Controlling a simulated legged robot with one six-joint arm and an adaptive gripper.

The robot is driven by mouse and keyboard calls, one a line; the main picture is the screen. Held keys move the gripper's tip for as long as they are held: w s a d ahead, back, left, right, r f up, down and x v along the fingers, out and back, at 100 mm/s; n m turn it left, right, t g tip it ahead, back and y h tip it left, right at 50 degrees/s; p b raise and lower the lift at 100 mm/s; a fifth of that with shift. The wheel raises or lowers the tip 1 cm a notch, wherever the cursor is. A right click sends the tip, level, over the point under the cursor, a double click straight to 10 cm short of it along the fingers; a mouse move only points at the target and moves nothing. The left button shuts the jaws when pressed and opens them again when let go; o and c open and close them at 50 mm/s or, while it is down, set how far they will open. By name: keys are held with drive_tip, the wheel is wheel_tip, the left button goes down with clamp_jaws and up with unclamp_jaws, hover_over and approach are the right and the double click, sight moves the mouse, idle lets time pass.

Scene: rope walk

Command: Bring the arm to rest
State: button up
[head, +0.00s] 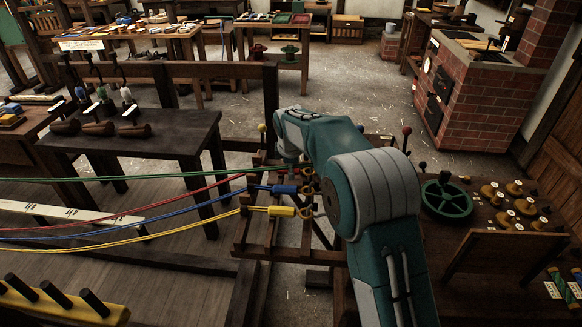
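My arm reaches forward and left over a wooden rope frame (268,235), its elbow bent in front of the frame's right part. The arm's far end, at my gripper (290,158), points down above the frame. The fingers cannot be made out there, and nothing is visibly held. Four ropes run in from the left to the frame: green (130,179), red (150,205), blue (150,220) and yellow (150,236). A blue sleeve (285,189) and a yellow sleeve (281,211) sit by metal hooks, just below the arm's end.
A dark bench (160,135) with wooden rollers stands left. On the right, a table holds a green handwheel (447,198) and several spools (515,188). A brick stove (470,100) stands behind it. The floor (350,75) is open beyond the arm.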

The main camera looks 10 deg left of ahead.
drive_tip(key=shift+r, duration=4)
drive_tip(key=s+d+r+m+t, duration=0.1)
drive_tip(key=s+d+r+m, duration=0.45)
drive_tip(key=s+d, duration=0.3)
drive_tip(key=s+d+r+m, duration=0.4)
drive_tip(key=s+d+r, duration=0.25)
drive_tip(key=s, duration=0.35)
drive_tip(key=s+d+f+m, duration=0.2)
drive_tip(key=s+m, duration=0.1)
drive_tip(key=s, duration=0.4)
drive_tip(key=s+d+f+m, duration=0.2)
drive_tip(key=s+d+m, duration=0.1)
drive_tip(key=s, duration=0.4)
drive_tip(key=s+d+f+m+t, duration=0.1)
drive_tip(key=s+d+f+m, duration=0.1)
drive_tip(key=s, duration=0.5)
drive_tip(key=shift+s+d+f+m, duration=0.15)
drive_tip(key=shift+s+d+m, duration=0.2)
drive_tip(key=shift+m, duration=0.2)
drive_tip(key=shift+c, duration=0.2)
